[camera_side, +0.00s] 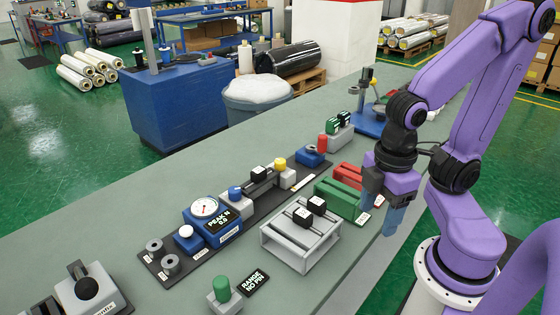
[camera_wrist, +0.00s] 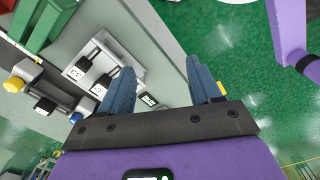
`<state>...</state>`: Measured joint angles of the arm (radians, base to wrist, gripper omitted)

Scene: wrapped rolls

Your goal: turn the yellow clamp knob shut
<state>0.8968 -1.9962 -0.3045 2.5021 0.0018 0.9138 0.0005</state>
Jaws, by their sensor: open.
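The yellow clamp knob (camera_side: 280,163) sits on top of a light grey block on the dark base strip, at the middle of the bench. In the wrist view a yellow round knob (camera_wrist: 14,84) shows at the far left edge, on a grey block. My gripper (camera_side: 391,225) hangs at the right, near the bench's front edge, well apart from the knob. In the wrist view its two blue fingers (camera_wrist: 163,78) are spread with nothing between them.
Green blocks (camera_side: 340,198) and a red block (camera_side: 348,173) stand between my gripper and the knob. A grey stand (camera_side: 292,252) with black blocks is in front. A dial gauge (camera_side: 205,208) and a blue knob (camera_side: 236,192) lie left of the yellow knob.

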